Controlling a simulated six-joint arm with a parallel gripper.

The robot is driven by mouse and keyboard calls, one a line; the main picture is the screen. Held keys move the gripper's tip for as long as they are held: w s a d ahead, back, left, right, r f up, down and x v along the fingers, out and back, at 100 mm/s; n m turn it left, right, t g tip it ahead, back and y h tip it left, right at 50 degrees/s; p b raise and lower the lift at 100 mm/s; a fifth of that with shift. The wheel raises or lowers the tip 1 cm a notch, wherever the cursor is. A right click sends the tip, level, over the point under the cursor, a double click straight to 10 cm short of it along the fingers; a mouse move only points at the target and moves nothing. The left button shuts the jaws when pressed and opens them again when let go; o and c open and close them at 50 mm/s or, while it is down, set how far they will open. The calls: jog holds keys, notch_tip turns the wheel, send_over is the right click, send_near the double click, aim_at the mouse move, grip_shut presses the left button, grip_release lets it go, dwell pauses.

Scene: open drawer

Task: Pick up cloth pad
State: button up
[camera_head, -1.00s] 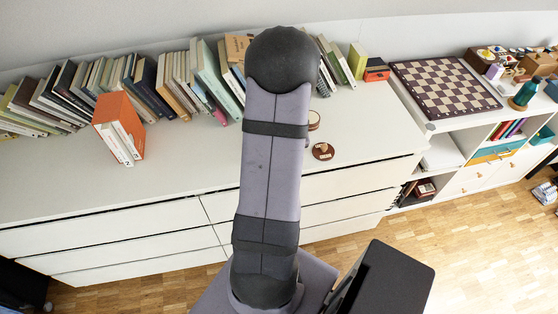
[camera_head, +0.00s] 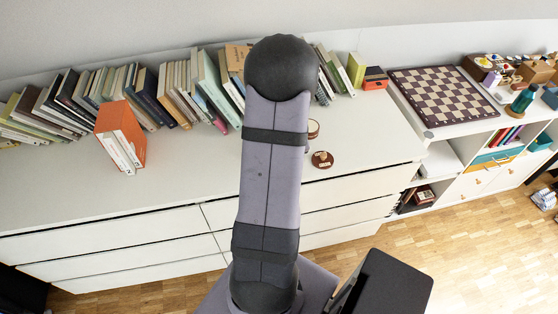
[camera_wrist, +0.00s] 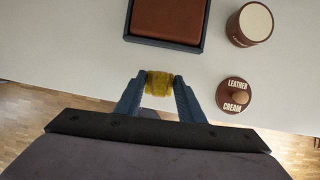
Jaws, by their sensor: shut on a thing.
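The cloth pad (camera_wrist: 159,87) is a small mustard-yellow folded piece in the wrist view. My gripper (camera_wrist: 159,78) is shut on it, with one dark finger on each side. The pad shows near the front edge of the white dresser top (camera_wrist: 75,70); whether it touches the surface I cannot tell. In the head view my own arm hides the gripper and the pad.
A brown pad in a dark tray (camera_wrist: 128,35) lies ahead. A brown leather cream jar (camera_wrist: 250,24) and its knobbed lid (camera_wrist: 234,95) are to the right. Books (camera_head: 180,90) line the back, with an orange box (camera_head: 121,132) at left. A chessboard (camera_head: 443,96) lies at right.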

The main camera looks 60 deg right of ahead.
notch_tip(320, 180, up, 9)
jog(key=p, duration=0.6)
jog(key=shift+f, duration=0.15)
